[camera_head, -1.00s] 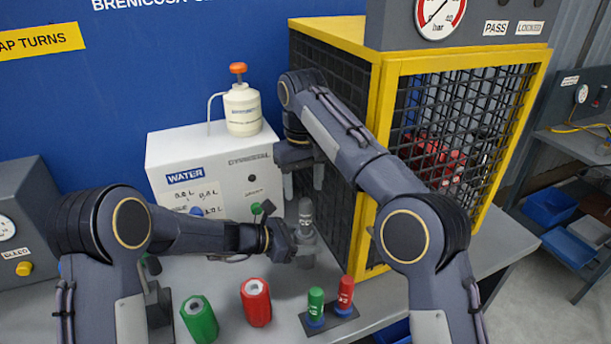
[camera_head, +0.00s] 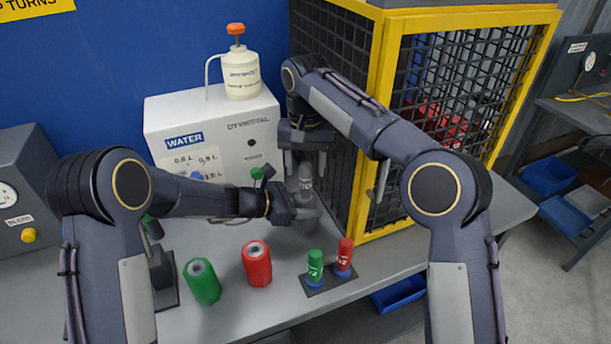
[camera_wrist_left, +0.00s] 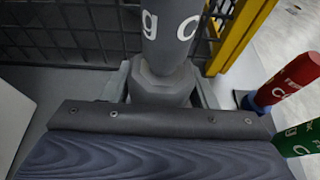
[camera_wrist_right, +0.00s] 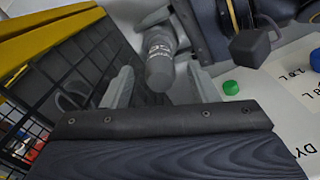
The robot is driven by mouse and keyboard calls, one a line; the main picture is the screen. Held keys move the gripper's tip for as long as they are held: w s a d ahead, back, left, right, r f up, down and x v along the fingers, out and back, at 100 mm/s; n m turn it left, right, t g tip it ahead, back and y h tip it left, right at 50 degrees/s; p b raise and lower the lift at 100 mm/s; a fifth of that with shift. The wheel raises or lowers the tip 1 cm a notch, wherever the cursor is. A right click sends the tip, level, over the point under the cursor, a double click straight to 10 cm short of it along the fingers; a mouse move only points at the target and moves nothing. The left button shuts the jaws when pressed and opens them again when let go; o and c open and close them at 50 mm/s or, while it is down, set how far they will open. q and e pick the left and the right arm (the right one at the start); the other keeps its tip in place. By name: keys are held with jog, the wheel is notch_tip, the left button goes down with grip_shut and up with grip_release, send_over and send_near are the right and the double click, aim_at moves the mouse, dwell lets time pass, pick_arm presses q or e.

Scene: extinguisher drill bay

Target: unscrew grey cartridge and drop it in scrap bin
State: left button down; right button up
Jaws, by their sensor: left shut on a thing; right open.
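The grey cartridge (camera_head: 305,178) with pale lettering stands upright on a grey hexagonal body (camera_head: 304,217) on the bench, beside the cage. In the left wrist view the cartridge (camera_wrist_left: 172,32) rises from the hexagonal body (camera_wrist_left: 160,84). My left gripper (camera_wrist_left: 163,92) is shut on that body, one finger on each side. My right gripper (camera_head: 305,162) is open, pointing down over the cartridge's top. In the right wrist view the cartridge (camera_wrist_right: 160,62) lies between and beyond its spread fingers. I cannot identify a scrap bin.
A green cylinder (camera_head: 203,283) and a red one (camera_head: 257,264) stand on the front of the bench (camera_head: 235,320). A small rack (camera_head: 330,282) holds a green and a red cartridge. The yellow-framed cage (camera_head: 382,120) is close on the right. A blue tray (camera_head: 399,293) sits below the bench edge.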

aim_at(305, 177)
jog(key=shift+f, duration=1.95)
jog(key=shift+c, duration=0.3)
jog(key=c, duration=1.1)
jog(key=n, duration=0.5)
jog(key=shift+n, duration=0.3)
jog(key=n, duration=0.7)
jog(key=o, duration=1.1)
